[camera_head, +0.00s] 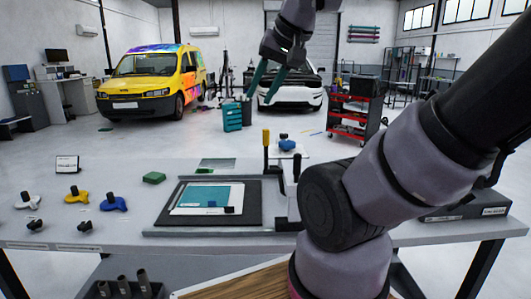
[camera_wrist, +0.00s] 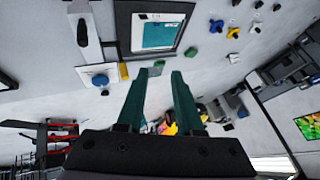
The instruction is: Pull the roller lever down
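A black upright lever with a yellow top (camera_head: 266,138) stands at the back right of the laminating bed (camera_head: 245,207) on the workbench. A second dark upright post (camera_head: 296,165) stands just right of it, partly behind my arm. I cannot tell for sure which one is the roller lever. In the wrist view the yellow part (camera_wrist: 123,71) shows left of my fingers, near a long black bar (camera_wrist: 82,32). My gripper (camera_head: 259,98) is raised above and beyond the bench, its teal fingers apart and empty. The fingers (camera_wrist: 160,72) touch nothing in the wrist view.
A teal and white sheet (camera_head: 205,196) lies on the bed. White, yellow and blue knobbed pieces (camera_head: 113,203) and a green block (camera_head: 154,178) are at left. A red tool cart (camera_head: 350,115) stands beyond the bench.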

